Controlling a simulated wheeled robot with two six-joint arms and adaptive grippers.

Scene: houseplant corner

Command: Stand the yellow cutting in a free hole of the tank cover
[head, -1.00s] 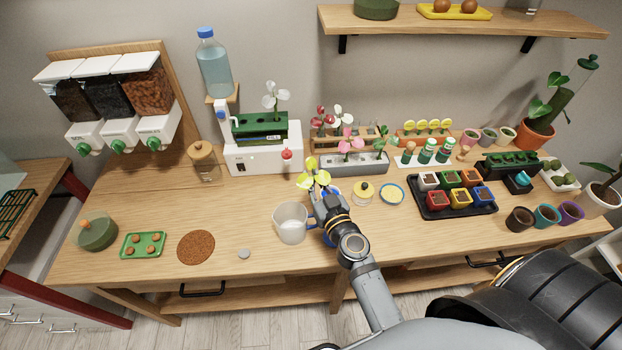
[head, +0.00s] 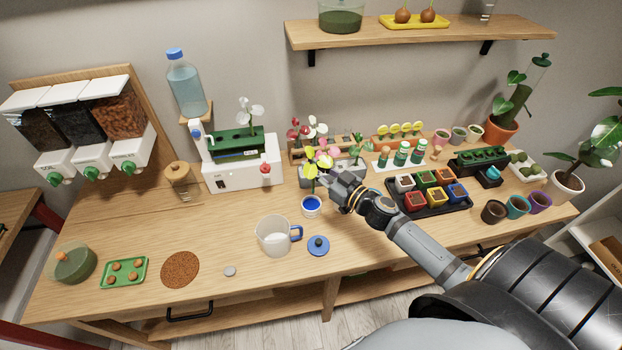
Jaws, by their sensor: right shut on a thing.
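The yellow cutting (head: 310,169), with yellow leaves on a thin stem, is upright above the table's middle. My right gripper (head: 326,181) is shut on it, just behind and above a small white cup with blue inside (head: 311,206). The green tank cover (head: 237,141) tops a white machine (head: 243,175) to the left of the gripper. A white-flowered cutting (head: 248,113) stands in the cover; its holes are too small to make out. My left gripper is not in view.
A clear jug (head: 272,237) and a blue lid (head: 318,245) stand in front of the cup. A grey trough (head: 346,172) with cuttings is behind the gripper. A black tray (head: 430,209) of coloured pots is to the right.

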